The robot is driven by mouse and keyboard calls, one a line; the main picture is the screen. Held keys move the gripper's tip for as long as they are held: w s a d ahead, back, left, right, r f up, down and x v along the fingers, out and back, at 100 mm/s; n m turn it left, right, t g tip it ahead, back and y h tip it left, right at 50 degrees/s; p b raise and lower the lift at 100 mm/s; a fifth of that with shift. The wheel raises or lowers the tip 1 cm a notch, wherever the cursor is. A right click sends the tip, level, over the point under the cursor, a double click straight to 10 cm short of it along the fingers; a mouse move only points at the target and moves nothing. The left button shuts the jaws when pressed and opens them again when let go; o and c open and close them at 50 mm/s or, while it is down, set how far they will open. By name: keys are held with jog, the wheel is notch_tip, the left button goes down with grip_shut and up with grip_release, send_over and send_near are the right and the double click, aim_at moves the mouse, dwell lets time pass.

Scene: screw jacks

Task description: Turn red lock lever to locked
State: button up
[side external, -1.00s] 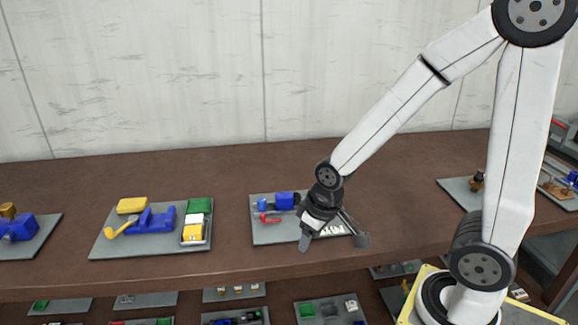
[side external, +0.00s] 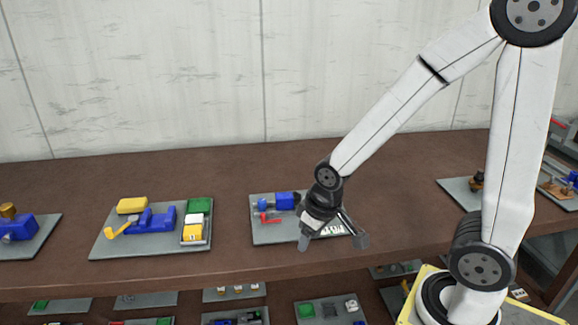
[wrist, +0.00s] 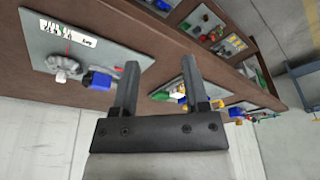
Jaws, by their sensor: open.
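The red lock lever (side external: 269,219) lies at the left front of a small grey board (side external: 263,236) on the brown shelf. Beside it, towards the back, is a blue block (side external: 284,200) with a smaller blue round part at its left. My gripper (side external: 332,243) is open and empty, its fingers spread over the right and front of the board, to the right of the lever. In the wrist view the two fingers (wrist: 160,64) stand apart with nothing between them.
Another board (side external: 105,247) with yellow, blue and green parts sits to the left on the shelf. More boards stand further left and right. The shelf's front edge (side external: 200,273) runs below, with a lower shelf of boards. Bare shelf lies between the boards.

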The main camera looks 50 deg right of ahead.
jog(key=w+d+f+m+h, duration=0.1)
jog(key=w+d+m, duration=0.25)
jog(key=w, duration=0.65)
jog(key=m+t+h, duration=0.1)
jog(key=m, duration=0.1)
send_near(263, 214)
jog(key=shift+w+f, duration=0.2)
jog(key=shift+f, duration=0.4)
jog(key=shift+f, duration=0.1)
jog(key=shift+x, duration=3.8)
jog(key=shift+w+d, duration=0.1)
grip_shut()
